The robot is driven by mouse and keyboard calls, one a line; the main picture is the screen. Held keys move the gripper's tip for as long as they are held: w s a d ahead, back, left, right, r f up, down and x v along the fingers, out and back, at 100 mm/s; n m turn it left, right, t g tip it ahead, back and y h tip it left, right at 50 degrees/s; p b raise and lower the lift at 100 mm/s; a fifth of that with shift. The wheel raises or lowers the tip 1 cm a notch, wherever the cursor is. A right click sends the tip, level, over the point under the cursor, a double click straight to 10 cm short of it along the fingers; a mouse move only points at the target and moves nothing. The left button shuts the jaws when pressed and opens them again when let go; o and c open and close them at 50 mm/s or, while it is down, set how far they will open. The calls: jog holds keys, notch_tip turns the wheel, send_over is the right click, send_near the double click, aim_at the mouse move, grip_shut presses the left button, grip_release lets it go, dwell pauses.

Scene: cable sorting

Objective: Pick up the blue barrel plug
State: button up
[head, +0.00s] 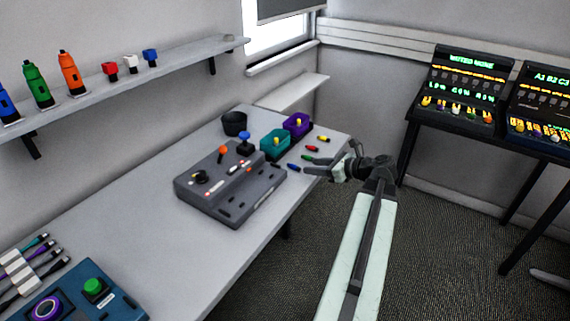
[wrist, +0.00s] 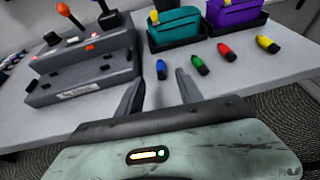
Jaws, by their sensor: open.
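The blue barrel plug (head: 293,167) lies on the white table near its right edge, right of the grey control box. In the wrist view the blue plug (wrist: 161,69) lies beyond my gripper's fingertips, between their lines. My gripper (head: 312,160) reaches in from the right at the table's edge. In the wrist view my gripper (wrist: 157,84) has its two fingers apart with nothing between them. Green (wrist: 199,65), red (wrist: 226,52) and yellow (wrist: 267,44) plugs lie in a row to the right of the blue one.
The grey control box (head: 215,195) with joysticks stands left of the plugs. Teal (head: 274,144) and purple (head: 297,125) bins stand behind them. A dark cup (head: 234,124) is farther back. A wall shelf (head: 120,82) holds bottles. Arcade-like consoles (head: 463,95) stand at right.

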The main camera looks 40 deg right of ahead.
aim_at(296, 166)
jog(key=shift+b+x, duration=0.6)
jog(key=shift+x, duration=0.85)
jog(key=b+x, duration=0.2)
jog(key=x, duration=0.2)
jog(key=shift+w+f, duration=0.25)
jog(key=shift+f, duration=0.1)
jog(key=shift+w+a, duration=0.15)
jog(key=shift+w, duration=0.1)
grip_shut()
